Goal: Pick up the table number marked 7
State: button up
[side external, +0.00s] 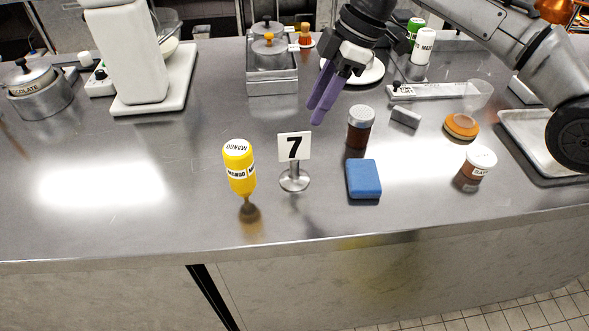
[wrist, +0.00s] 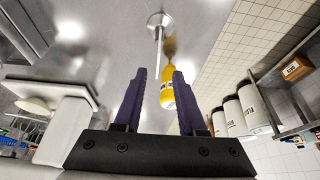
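The table number (side external: 294,147) is a white card with a black 7 on a short metal stand with a round base. It stands upright on the steel counter, front middle in the side view. In the wrist view its round base (wrist: 159,20) and thin post show ahead, beyond the fingertips; the 7 cannot be read there. My gripper (side external: 315,114) has purple fingers and hangs above and behind the card, slightly to its right, apart from it. In the wrist view the fingers (wrist: 158,73) are spread with a gap between them, and nothing is held.
A yellow mango bottle (side external: 239,170) stands close left of the sign. A brown-filled shaker (side external: 360,129) and blue block (side external: 363,179) are close right. A sauce jar (side external: 475,167) and orange-topped round item (side external: 461,126) are farther right. The counter's front left is clear.

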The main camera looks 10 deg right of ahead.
aim_at(294, 159)
jog(key=x, duration=1)
jog(key=shift+w+a+f, duration=0.15)
jog(key=shift+f, duration=0.1)
grip_shut()
dwell(1.1)
